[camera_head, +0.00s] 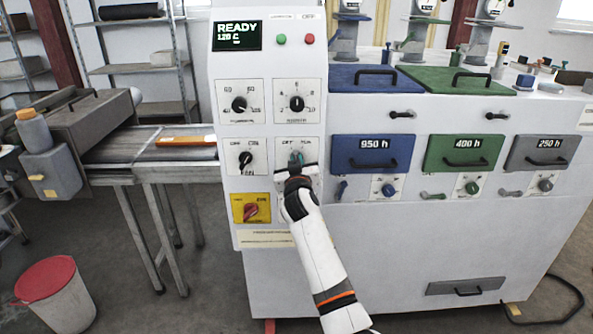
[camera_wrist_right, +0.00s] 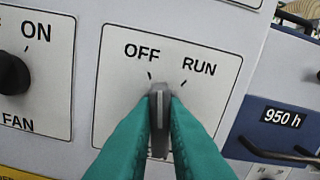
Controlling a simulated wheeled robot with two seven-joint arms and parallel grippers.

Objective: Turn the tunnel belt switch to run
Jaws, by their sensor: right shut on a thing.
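The OFF/RUN switch plate (camera_head: 309,143) is on the white control panel, and it fills the middle of the right wrist view (camera_wrist_right: 210,100). Its grey knob (camera_wrist_right: 159,112) stands between the teal fingertips of my right gripper (camera_wrist_right: 159,118). The right gripper is shut on this knob. The knob's top edge lies between the OFF and RUN marks, closer to OFF. In the head view my right gripper (camera_head: 296,162) hides most of the knob. My left gripper is not in view.
A fan switch (camera_wrist_right: 10,75) sits just left of the plate. A yellow plate with a red knob (camera_head: 251,208) is below it. Two dials are above, under a READY display (camera_head: 237,36). Drawers with handles stand at right. A conveyor (camera_head: 125,150) with an orange piece (camera_head: 185,141) lies at left.

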